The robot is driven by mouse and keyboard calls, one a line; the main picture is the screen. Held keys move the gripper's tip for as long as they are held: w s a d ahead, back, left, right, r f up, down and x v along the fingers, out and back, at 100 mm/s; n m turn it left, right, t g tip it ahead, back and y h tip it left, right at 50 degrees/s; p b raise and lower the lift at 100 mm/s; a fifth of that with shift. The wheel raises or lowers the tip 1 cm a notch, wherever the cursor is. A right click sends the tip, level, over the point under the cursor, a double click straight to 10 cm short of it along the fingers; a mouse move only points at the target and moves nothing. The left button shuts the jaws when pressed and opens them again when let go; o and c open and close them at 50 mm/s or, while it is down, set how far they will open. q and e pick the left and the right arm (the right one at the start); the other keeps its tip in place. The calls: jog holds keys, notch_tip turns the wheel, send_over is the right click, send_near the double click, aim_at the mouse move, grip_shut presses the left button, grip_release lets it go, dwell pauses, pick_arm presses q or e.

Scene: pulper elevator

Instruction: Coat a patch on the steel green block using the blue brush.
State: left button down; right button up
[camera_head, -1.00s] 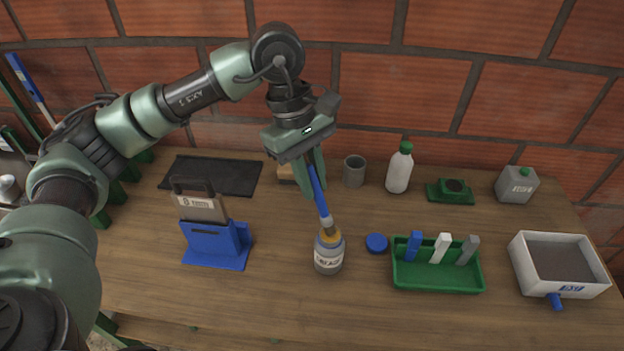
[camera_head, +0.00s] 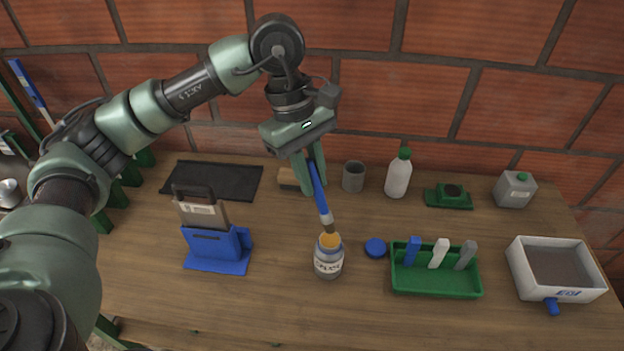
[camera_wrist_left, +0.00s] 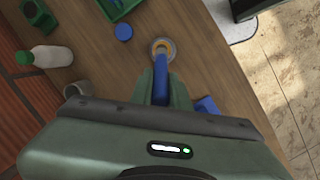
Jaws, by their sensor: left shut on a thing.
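My left gripper (camera_head: 312,178) points down and is shut on the handle of the blue brush (camera_head: 319,194). The brush hangs bristles down over the small labelled jar (camera_head: 328,265), which has yellow-orange content at its open mouth. The bristle tip is at or just above the mouth; I cannot tell if it touches the content. In the left wrist view the brush (camera_wrist_left: 161,75) points at the jar (camera_wrist_left: 163,48). A green block (camera_head: 449,198) with a dark round top sits at the back right, apart from the brush. My right gripper is not in view.
A blue lid (camera_head: 376,248) lies beside the jar. The green tray (camera_head: 436,285) holds blue, white and grey pieces. A blue stand (camera_head: 218,250), grey cup (camera_head: 353,176), white bottle (camera_head: 398,176), grey canister (camera_head: 515,190) and white box (camera_head: 557,269) stand around. The front table is clear.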

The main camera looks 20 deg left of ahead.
pick_arm(q)
jog(key=shift+d+p+v, duration=0.25)
jog(key=shift+p+v, duration=0.2)
jog(key=shift+v, duration=0.55)
jog(key=shift+d+p+v, duration=0.2)
jog(key=shift+p+v, duration=0.2)
jog(key=shift+v, duration=0.65)
